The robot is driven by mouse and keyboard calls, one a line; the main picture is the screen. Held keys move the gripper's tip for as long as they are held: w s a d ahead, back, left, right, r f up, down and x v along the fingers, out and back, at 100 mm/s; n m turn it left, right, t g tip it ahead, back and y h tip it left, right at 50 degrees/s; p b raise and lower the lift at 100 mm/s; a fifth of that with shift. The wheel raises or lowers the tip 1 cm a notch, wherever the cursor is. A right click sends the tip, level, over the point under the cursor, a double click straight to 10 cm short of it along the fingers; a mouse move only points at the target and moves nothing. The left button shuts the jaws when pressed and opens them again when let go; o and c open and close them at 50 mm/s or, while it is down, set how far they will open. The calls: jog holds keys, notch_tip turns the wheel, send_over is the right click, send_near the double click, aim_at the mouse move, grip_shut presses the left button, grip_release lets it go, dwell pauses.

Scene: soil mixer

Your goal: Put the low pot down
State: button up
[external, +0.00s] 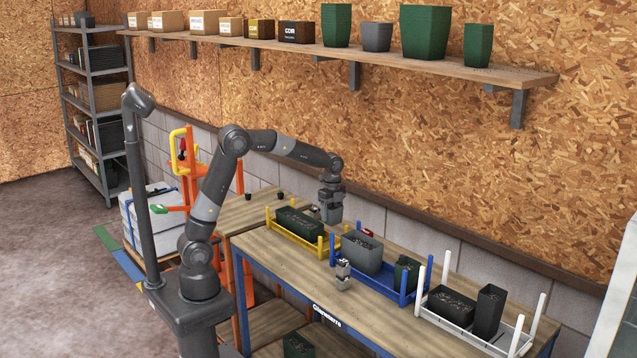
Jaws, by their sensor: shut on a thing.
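A long, low dark green pot (293,222) filled with dark soil sits within the yellow rack (283,240) at the far left of the workbench. My gripper (329,221) points straight down at the pot's right end, shut, apparently on its rim. The fingertips are small and partly hidden, so the exact grip is hard to see. The pot looks level and low between the rack's posts. I cannot tell whether its base touches the rack.
Right of it, a blue rack (385,289) holds a grey pot (362,251) and a green pot (407,271). A white rack (470,337) holds a low dark pot (452,306) and a tall one (488,311). A small grey device (343,275) stands at the bench front.

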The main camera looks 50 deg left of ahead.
jog(key=w+a+f, duration=0.1)
jog(key=w+a, duration=0.4)
jog(key=w, duration=0.8)
jog(key=f, duration=0.9)
jog(key=shift+s+a+f, duration=0.15)
jog(key=shift+s+f, duration=0.05)
jog(key=shift+f, duration=0.2)
jog(key=shift+f, duration=0.1)
jog(key=o, duration=1)
